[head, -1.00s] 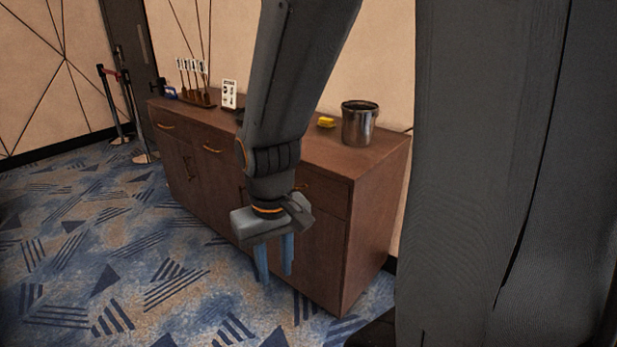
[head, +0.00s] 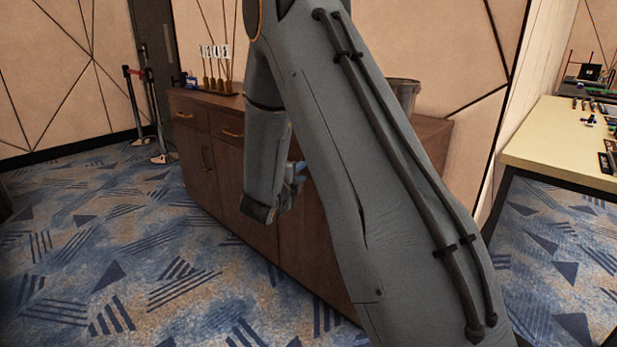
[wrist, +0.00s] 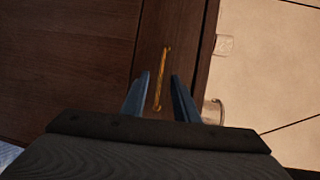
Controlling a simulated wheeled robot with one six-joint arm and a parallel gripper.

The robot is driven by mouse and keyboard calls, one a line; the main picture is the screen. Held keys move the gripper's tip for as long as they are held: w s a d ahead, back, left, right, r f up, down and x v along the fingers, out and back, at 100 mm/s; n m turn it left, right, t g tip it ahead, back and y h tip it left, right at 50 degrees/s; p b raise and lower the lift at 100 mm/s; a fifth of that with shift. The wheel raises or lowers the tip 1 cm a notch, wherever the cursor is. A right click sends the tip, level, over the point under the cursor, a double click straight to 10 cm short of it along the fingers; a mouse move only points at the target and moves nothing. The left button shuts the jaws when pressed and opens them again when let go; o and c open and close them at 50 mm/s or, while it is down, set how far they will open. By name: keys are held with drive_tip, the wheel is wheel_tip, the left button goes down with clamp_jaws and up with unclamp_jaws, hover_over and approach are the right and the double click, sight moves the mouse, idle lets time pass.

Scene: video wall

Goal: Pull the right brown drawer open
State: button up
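The brown cabinet (head: 225,165) stands against the wall in the head view. Its right drawer is hidden there behind my arm. In the wrist view the picture is turned sideways, and the brown drawer front (wrist: 183,35) carries a gold bar handle (wrist: 163,75). No gap shows around the drawer front. My gripper (wrist: 160,76) is open, with one blue finger on each side of the handle's near end. I cannot tell whether the fingers touch the handle or the drawer front. In the head view only a bit of my gripper (head: 297,174) shows past my arm.
A metal bucket (head: 404,92) stands on the cabinet top, partly hidden. Upright sticks in a holder (head: 215,82) stand at its left end. A pale table (head: 560,145) is at the right. Patterned carpet (head: 110,240) is clear at the left.

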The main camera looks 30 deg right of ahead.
drive_tip(key=shift+m, duration=0.3)
drive_tip(key=x, duration=0.8)
drive_tip(key=shift+s+d+r+b, duration=0.1)
drive_tip(key=shift+s+d+b, duration=0.1)
drive_tip(key=shift+d+b, duration=0.1)
clamp_jaws()
drive_tip(key=shift+a, duration=0.1)
idle(0.8)
